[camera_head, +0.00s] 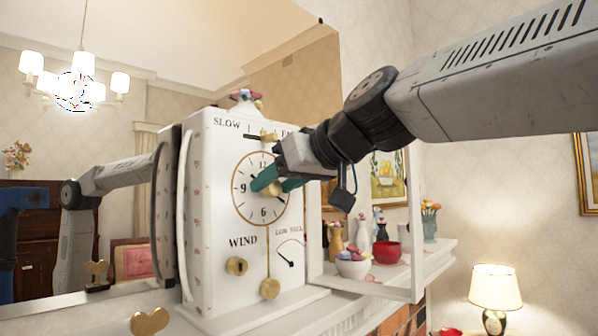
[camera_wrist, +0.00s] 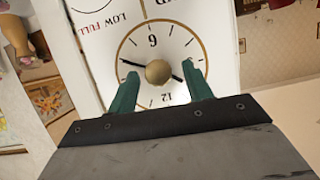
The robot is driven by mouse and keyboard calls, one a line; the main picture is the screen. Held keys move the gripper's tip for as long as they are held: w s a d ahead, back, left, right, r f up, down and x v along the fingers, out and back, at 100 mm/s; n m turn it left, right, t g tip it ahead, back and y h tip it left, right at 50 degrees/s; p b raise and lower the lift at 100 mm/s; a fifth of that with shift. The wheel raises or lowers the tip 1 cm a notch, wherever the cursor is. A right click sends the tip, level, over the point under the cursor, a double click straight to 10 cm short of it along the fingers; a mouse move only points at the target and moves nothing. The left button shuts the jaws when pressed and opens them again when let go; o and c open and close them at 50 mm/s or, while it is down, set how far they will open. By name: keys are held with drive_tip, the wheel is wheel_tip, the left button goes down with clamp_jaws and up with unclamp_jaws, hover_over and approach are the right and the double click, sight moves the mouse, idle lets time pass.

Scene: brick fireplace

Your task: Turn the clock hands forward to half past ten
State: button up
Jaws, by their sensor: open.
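The white clock (camera_head: 218,190) stands on the mantel with its round dial facing out. Its gold centre knob (camera_wrist: 158,72) shows mid-dial in the wrist view, where the dial is upside down. The long hand (camera_wrist: 132,65) points near the 4 and the short hand (camera_wrist: 176,78) near the 10, about twenty past ten. My gripper (camera_wrist: 160,70) is open, its two green fingers one on each side of the knob, with a gap on both sides. In the head view the fingers (camera_head: 276,181) cover part of the dial.
The clock's framed door (camera_head: 415,200) stands open at the right, near my arm. Behind it are a red bowl (camera_head: 387,252), a white bowl (camera_head: 353,267) and vases. A pendulum bob (camera_head: 269,288) hangs below the dial. A gold heart-shaped key (camera_head: 150,321) is at the lower left.

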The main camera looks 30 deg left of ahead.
drive_tip(key=shift+a+f, duration=0.1)
drive_tip(key=shift+a, duration=0.2)
drive_tip(key=c, duration=1)
drive_tip(key=shift+o, duration=0.2)
drive_tip(key=shift+w+g, duration=0.1)
drive_tip(key=shift+g, duration=0.2)
drive_tip(key=shift+f+m+g+y, duration=0.1)
drive_tip(key=shift+m+g+y, duration=0.5)
drive_tip(key=shift+m+g, duration=0.9)
drive_tip(key=shift+m+t, duration=0.4)
drive_tip(key=shift+m, duration=0.1)
